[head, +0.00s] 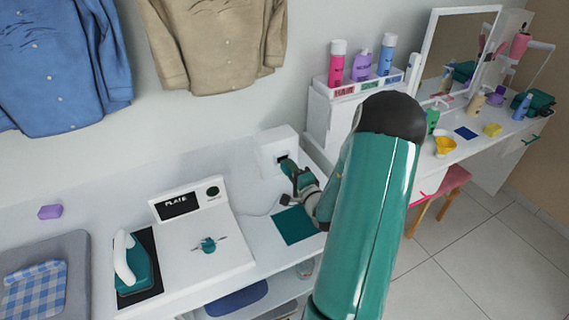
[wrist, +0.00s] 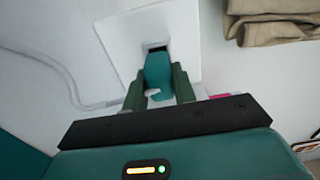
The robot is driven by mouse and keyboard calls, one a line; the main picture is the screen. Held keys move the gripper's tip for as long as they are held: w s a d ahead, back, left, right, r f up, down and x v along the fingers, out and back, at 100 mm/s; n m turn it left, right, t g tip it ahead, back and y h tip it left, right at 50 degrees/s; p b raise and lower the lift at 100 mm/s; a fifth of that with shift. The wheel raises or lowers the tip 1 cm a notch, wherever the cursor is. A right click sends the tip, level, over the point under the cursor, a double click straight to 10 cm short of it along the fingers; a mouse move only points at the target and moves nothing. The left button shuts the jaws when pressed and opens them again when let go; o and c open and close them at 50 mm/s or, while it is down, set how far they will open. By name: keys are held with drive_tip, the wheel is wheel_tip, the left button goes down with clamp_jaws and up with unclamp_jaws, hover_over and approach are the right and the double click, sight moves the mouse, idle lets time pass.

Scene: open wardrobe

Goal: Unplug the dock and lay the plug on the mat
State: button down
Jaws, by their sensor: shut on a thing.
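My gripper (head: 289,169) is shut on the teal plug (wrist: 158,71), with one dark green finger on each side of it. The plug's far end is at the dark slot of the white wall socket (wrist: 120,40); I cannot tell whether it is still partly inside. The socket (head: 269,150) also shows in the head view, at the back of the counter. The dark teal mat (head: 297,226) lies flat and empty below my gripper. The white dock (head: 200,255), with a screen reading "PLATE", stands left of the mat.
A pale cord (wrist: 68,85) curves left of the socket. A teal iron (head: 136,272) stands at the dock's left. A white shelf unit (head: 322,120) with bottles stands close right of the socket. Shirts (head: 215,45) hang above.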

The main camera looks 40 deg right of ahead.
drive_tip(key=shift+s, duration=0.1)
drive_tip(key=shift+v, duration=1.9)
